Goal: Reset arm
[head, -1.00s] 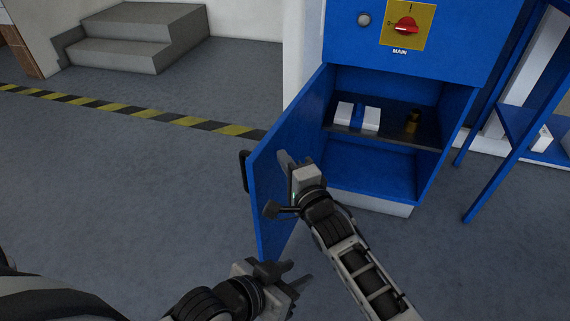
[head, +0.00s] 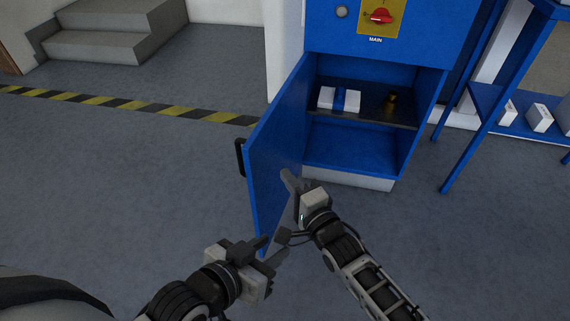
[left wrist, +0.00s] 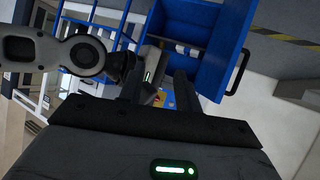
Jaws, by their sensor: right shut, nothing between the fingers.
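My left gripper (head: 271,250) is open and empty in front of the blue cabinet door, low in the head view. Its two dark fingers stand apart in the left wrist view (left wrist: 163,82). My right gripper (head: 289,182) is shut and empty, above and right of the left one, on the inner side of the open door. The blue door (head: 272,160) hangs wide open with a black handle (head: 240,157) on its outer face. The cabinet (head: 350,150) has a shelf (head: 372,112) inside. I cannot tell whether either gripper touches the door.
On the shelf are a white-and-blue box (head: 339,99) and a small brass-coloured item (head: 391,101). A red switch (head: 380,16) sits on a yellow plate above. A blue rack (head: 480,135) stands right; grey steps (head: 110,35) stand far left. The left floor is clear.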

